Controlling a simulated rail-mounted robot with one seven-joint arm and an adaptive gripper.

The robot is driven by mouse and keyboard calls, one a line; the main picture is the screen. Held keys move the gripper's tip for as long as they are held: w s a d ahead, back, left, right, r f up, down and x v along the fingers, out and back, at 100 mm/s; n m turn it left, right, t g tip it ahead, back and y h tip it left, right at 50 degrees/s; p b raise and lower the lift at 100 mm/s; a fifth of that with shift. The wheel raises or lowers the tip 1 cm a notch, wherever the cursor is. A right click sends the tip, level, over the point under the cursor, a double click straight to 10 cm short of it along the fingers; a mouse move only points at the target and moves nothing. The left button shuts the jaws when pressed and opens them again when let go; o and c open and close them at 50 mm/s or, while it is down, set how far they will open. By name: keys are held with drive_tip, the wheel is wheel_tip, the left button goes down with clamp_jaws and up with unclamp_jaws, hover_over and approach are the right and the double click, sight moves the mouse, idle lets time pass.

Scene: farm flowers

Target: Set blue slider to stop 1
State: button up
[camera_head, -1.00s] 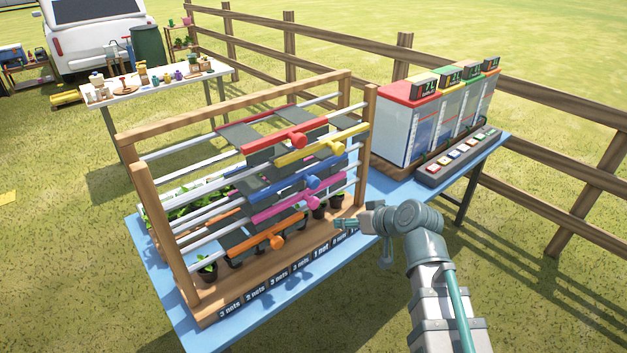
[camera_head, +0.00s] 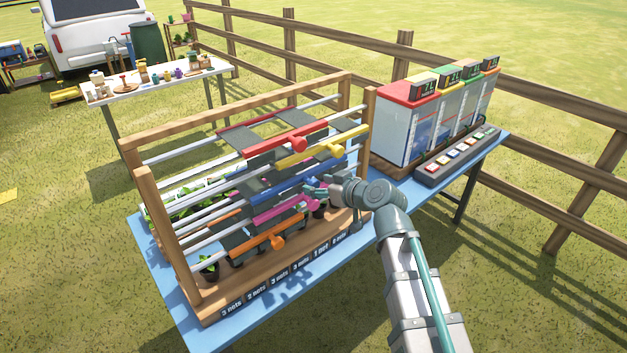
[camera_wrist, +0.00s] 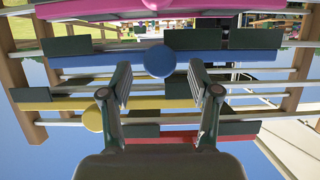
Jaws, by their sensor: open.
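The blue slider (camera_head: 285,191) is a blue bar on the middle rails of the wooden frame (camera_head: 150,215). Its round blue knob (camera_wrist: 160,61) shows in the wrist view; in the head view my gripper mostly hides it. My gripper (camera_wrist: 160,80) is open, its two fingers to either side of the knob, apart from it in the picture. In the head view my gripper (camera_head: 318,190) is at the frame's front, beside the blue bar. Labels such as "3 nets" and "1 net" (camera_head: 320,252) run along the frame's base. No marked stop 1 is legible.
Red (camera_head: 298,143), yellow (camera_head: 335,149), pink (camera_head: 285,210) and orange (camera_head: 277,243) sliders sit close above and below. Dispensers (camera_head: 410,120) and a button panel (camera_head: 460,155) stand to the right on the blue table (camera_head: 155,262). A wooden fence (camera_head: 405,60) is behind.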

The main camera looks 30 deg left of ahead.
sight(316, 184)
drive_tip(key=shift+p+x, duration=0.35)
drive_tip(key=shift+x, duration=1.2)
clamp_jaws()
